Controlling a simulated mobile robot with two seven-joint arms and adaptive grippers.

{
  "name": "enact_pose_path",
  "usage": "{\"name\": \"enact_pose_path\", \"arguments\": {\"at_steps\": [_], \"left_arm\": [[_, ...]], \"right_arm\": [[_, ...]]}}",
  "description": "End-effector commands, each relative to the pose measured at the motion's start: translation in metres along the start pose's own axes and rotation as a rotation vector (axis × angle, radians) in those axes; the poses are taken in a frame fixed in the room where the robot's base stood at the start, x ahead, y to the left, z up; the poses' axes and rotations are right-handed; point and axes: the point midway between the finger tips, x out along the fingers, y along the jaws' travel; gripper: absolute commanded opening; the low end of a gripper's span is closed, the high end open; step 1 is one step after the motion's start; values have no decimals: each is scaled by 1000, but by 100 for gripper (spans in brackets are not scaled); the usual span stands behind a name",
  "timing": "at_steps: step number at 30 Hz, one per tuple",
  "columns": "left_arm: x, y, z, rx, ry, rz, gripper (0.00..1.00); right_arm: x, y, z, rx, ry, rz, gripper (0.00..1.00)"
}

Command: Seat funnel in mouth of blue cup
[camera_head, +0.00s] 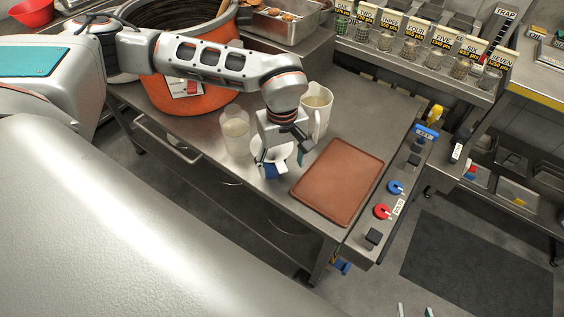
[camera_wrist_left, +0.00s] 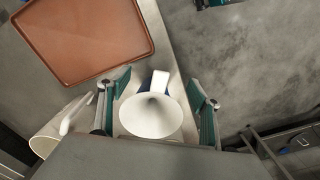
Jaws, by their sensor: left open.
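The white funnel (camera_head: 268,150) has its wide mouth up, at the table's front edge. The blue cup (camera_head: 269,172) shows just below it, mostly hidden. My left gripper (camera_head: 281,162) is open over them, from above. In the left wrist view the funnel (camera_wrist_left: 151,115) lies between the two spread fingers (camera_wrist_left: 160,82), with a gap on each side. A small blue part of the cup (camera_wrist_left: 146,84) shows behind its rim. I cannot tell whether the spout is in the cup's mouth. My right gripper (camera_head: 414,311) shows only two separated fingertips at the bottom edge.
A clear pitcher (camera_head: 236,134) stands left of the funnel, and another (camera_head: 319,100) stands behind my left gripper. A brown tray (camera_head: 338,182) lies to the right. A large orange pot (camera_head: 190,92) stands at the back left. The table behind the tray is clear.

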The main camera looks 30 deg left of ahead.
Motion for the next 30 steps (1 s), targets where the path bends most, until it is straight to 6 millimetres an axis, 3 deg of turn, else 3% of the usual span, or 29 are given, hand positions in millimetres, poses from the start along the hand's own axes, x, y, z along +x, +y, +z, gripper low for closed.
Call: {"name": "enact_pose_path", "arguments": {"at_steps": [8,30], "left_arm": [[-2,0,0,0,0,1,64],[-35,0,0,0,2,2,64]], "right_arm": [[-1,0,-2,0,1,0,40],[-13,-2,-19,17,8,-8,40]]}}
